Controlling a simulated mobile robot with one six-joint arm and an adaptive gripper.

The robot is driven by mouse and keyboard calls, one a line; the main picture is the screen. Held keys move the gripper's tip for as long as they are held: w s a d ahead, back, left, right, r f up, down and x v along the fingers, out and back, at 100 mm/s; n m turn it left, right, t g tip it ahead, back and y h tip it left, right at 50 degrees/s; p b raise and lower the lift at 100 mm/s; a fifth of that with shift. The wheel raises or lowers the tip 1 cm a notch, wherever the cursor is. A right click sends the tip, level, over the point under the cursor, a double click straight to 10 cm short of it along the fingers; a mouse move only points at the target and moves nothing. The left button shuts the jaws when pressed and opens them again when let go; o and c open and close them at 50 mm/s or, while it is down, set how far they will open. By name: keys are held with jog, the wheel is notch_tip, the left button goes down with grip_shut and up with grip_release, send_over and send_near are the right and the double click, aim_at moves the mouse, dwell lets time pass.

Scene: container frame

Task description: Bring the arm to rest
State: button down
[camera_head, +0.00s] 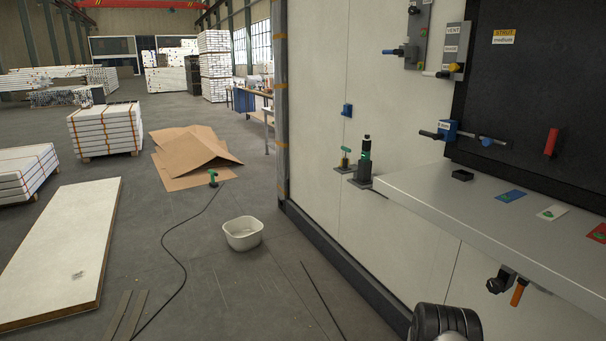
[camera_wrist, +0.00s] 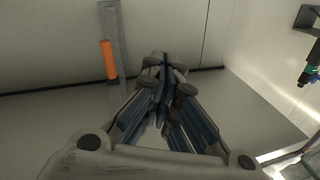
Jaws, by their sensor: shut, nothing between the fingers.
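My gripper (camera_wrist: 162,62) shows in the wrist view with its fingers together and nothing between them. It is not in the head view, where a dark rounded part of my arm (camera_head: 446,322) shows at the bottom edge, below the grey shelf. In the wrist view an orange-handled tool (camera_wrist: 109,60) is to the left of the fingertips, apart from them.
The grey shelf (camera_head: 420,197) juts from the white wall (camera_head: 316,120) at the right, with flat coloured cards on it. An orange handle (camera_head: 519,292) hangs below it.

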jog(key=w+a+r+n+t+y, duration=0.1)
jog(key=w+a+r+n+y, duration=0.1)
jog(key=w+a+r+y, duration=0.35)
jog(key=w+a+r+n+t+y, duration=0.1)
jog(key=w+a+r+n+y, duration=0.1)
jog(key=a+r, duration=0.65)
jog(key=s+a+r+n+g+y, duration=0.1)
jog(key=s+a+r+n+y, duration=0.2)
jog(key=a+r, duration=0.35)
jog(key=s+a+r+n+y, duration=0.1)
jog(key=s+a+r+y, duration=0.1)
jog(key=s+a+r, duration=0.4)
jog(key=s+a+r+n+g+y, duration=0.15)
jog(key=s+a, duration=0.25)
jog(key=s, duration=0.5)
jog(key=s+a+r+n+g+y, duration=0.1)
jog(key=s+a+r+n+g, duration=0.2)
jog(key=s, duration=0.5)
jog(key=s+a+f+g, duration=0.1)
jog(key=s, duration=0.9)
jog(key=s+a+f+n+g, duration=0.1)
jog(key=s+f, duration=0.1)
jog(key=s, duration=0.8)
jog(key=shift+s+a+f, duration=0.2)
jog(key=shift+a, duration=0.2)
jog(key=shift+d+g, duration=0.1)
jog(key=shift+g, duration=0.15)
